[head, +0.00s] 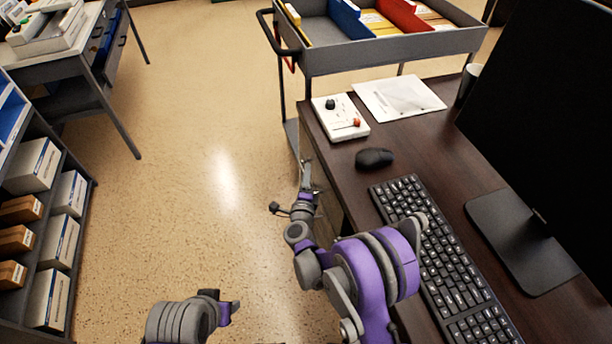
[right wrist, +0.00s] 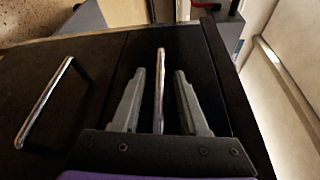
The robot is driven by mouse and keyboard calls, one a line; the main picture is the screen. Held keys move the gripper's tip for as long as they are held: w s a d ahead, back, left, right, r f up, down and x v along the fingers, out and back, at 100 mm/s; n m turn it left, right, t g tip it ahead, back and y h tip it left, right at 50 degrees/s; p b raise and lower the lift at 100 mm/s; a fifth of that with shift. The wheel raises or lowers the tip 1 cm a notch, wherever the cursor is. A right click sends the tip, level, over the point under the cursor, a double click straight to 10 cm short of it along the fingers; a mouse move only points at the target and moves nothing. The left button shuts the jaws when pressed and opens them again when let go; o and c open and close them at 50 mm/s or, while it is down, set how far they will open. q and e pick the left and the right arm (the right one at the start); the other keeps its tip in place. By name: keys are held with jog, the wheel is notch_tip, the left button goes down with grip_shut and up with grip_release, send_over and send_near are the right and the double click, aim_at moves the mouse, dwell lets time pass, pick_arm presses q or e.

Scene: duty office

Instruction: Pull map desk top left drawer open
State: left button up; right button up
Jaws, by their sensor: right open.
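The map desk has a dark wood top (head: 445,145), and its drawer side faces the floor on the left. In the right wrist view a dark drawer front (right wrist: 120,80) carries an upright chrome bar handle (right wrist: 160,75). My right gripper (right wrist: 158,90) is open, with one finger on each side of this handle and a gap on both sides. In the head view the right gripper (head: 306,178) is low beside the desk edge; the handle is hidden there. The drawer looks closed. My left gripper (head: 230,308) is at the bottom, away from the desk, its fingers unclear.
A second chrome handle (right wrist: 45,103) is on the neighbouring drawer front. A keyboard (head: 440,255), mouse (head: 374,158), control box (head: 340,118) and monitor (head: 550,120) stand on the desk. A grey cart (head: 395,52) stands beyond it. The floor (head: 180,160) left of the desk is clear.

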grip_shut()
dwell(1.3)
